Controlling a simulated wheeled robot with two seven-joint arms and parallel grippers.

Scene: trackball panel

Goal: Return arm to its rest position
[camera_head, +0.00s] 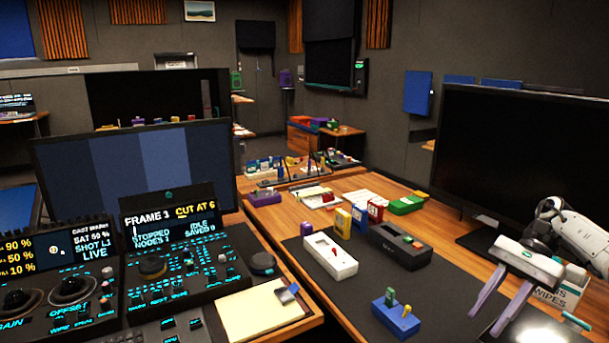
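My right gripper (502,302) hangs over the right side of the desk, its arm coming in from the right edge. Its two grey fingers point down and are spread apart, with nothing seen between them. Behind it stands a white box marked "WIPES" (571,290), partly hidden by the gripper. The trackball panel (72,290) with its knobs and lit labels fills the lower left. A second panel (185,270) beside it has a screen reading "FRAME 3, CUT AT 6". My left gripper is not in view.
A white device (330,255), a black device (400,243) and a blue block with small pegs (396,317) lie on the dark mat. A notepad (262,312) lies beside the panels. A large black monitor (525,150) stands behind my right gripper; another monitor (135,170) stands left.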

